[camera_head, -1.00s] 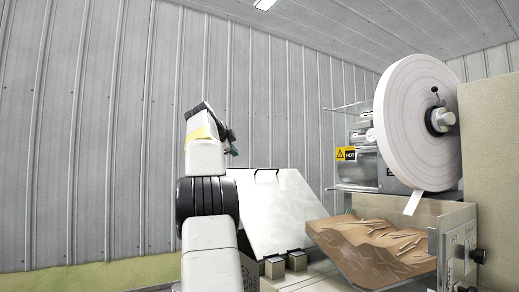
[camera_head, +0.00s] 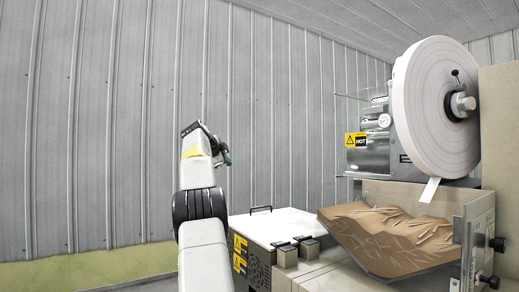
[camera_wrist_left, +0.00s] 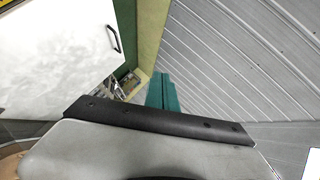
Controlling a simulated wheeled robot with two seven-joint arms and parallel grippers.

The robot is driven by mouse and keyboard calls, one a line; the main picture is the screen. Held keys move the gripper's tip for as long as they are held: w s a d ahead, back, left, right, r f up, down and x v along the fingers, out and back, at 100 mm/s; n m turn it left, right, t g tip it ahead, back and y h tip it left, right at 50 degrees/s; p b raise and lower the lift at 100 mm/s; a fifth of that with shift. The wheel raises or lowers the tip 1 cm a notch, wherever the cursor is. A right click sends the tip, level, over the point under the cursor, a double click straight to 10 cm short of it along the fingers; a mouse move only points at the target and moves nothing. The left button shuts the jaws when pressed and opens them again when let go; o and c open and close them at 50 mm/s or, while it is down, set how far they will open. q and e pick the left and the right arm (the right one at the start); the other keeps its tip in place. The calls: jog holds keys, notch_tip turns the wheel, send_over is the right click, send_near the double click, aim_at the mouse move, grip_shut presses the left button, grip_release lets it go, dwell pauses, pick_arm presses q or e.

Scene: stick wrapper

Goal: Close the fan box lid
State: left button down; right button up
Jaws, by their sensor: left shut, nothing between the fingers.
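The fan box (camera_head: 258,272) stands right of my left arm, with yellow warning labels and a vent on its side. Its white lid (camera_head: 285,226) lies flat across the top, with a dark handle (camera_head: 261,208) at the far edge. The lid (camera_wrist_left: 55,60) and handle (camera_wrist_left: 114,40) also show at the left of the left wrist view. My left gripper (camera_head: 226,155) is raised above and left of the lid, apart from it. My right gripper is out of view.
A brown tray (camera_head: 375,265) of wooden sticks sits right of the box. Behind it stand a large white paper roll (camera_head: 425,110) and a machine with a HOT label (camera_head: 355,140). The ribbed wall side at left is open.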

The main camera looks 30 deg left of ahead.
pick_arm(q)
jog(key=w+a+f, duration=0.1)
jog(key=a+f, duration=0.2)
jog(key=f, duration=0.5)
jog(key=w+a+f, duration=0.2)
jog(key=a+f, duration=0.1)
jog(key=f, duration=0.5)
jog(key=w+a+f, duration=0.1)
jog(key=a+f, duration=0.2)
jog(key=f, duration=0.6)
jog(key=shift+w+n+g+h, duration=0.3)
jog(key=shift+g, duration=0.1)
jog(key=shift+f, duration=0.15)
jog(key=shift+s, duration=0.1)
jog(key=r+v, duration=0.1)
jog(key=v, duration=0.7)
